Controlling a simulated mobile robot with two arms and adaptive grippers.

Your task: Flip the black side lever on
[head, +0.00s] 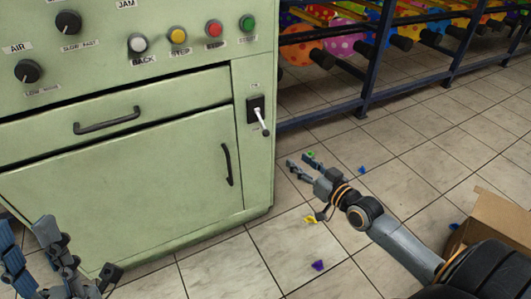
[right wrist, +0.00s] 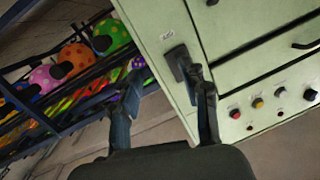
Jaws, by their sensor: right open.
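The side lever sits on a black plate (head: 255,106) on the front of the green machine, near its right edge. Its pale handle (head: 262,121) points down and to the right. My right gripper (head: 302,164) is open and empty, below and to the right of the lever and apart from it. In the right wrist view, the black lever plate (right wrist: 178,62) shows beyond the fingertips, close to the right finger, which partly hides the lever. My left gripper (head: 36,240) is at the bottom left, in front of the machine, with its fingers apart and nothing between them.
The green machine (head: 130,190) has black door handles, knobs and colored buttons. A dark rack (head: 368,75) with colorful balloons stands at the back right. A cardboard box (head: 495,225) is at the right edge. Small colored scraps lie on the tiled floor (head: 240,262).

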